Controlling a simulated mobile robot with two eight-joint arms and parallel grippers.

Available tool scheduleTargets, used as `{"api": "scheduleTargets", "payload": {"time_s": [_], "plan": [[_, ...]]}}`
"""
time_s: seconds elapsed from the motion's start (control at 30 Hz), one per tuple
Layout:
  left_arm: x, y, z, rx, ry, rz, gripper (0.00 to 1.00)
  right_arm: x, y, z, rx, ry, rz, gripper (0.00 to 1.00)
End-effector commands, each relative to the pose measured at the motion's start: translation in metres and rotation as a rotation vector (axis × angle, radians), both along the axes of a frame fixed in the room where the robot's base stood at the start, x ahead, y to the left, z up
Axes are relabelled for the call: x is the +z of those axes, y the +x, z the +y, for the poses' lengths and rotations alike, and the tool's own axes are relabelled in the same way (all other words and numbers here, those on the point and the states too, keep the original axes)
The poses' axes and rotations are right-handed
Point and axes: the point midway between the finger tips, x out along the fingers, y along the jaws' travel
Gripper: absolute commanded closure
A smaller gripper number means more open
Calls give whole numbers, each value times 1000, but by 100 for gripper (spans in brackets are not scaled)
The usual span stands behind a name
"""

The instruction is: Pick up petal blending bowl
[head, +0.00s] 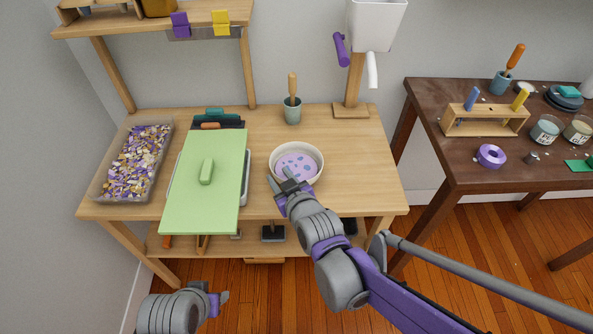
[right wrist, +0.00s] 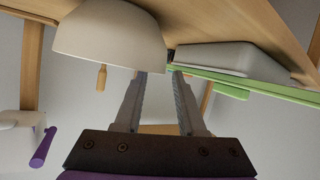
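The petal blending bowl (head: 314,176) is a cream, round bowl with lilac contents and blue-violet spots. It stands upright on the wooden table, right of the green board. My right gripper (head: 283,179) is at the bowl's near-left rim, with its fingers apart. In the right wrist view, the bowl (right wrist: 108,42) appears upside down at upper left. There the gripper (right wrist: 160,73) shows a clear gap between its fingers; one fingertip meets the bowl's rim and its end is hidden. I cannot tell whether it touches. My left gripper (head: 222,298) is low, in front of the table, its fingers unclear.
The green board (head: 205,190) with a handle lies left of the bowl. A tray of petals (head: 134,160) is at the far left. A cup with a wooden-handled tool (head: 292,109) stands behind the bowl, and a white hopper stand (head: 352,103) is behind right. The table's right side is clear.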

Motion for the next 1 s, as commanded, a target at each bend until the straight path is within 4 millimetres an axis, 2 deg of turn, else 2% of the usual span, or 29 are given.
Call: {"api": "scheduleTargets", "payload": {"time_s": [0.1,0.23,0.53,0.57,0.77,1.0], "plan": [[-8,1,0,0,0,3,50,-8,18,7,0,1,2,61],[-12,1,0,0,0,4,50,-14,32,13,0,0,1,61],[-12,1,0,0,0,4,50,-15,38,15,0,0,1,61],[-12,1,0,0,0,4,50,-15,38,15,0,0,1,63],[-12,1,0,0,0,4,50,-15,38,15,0,0,1,99],[-12,1,0,0,0,4,50,-15,38,15,0,0,1,100]]}}
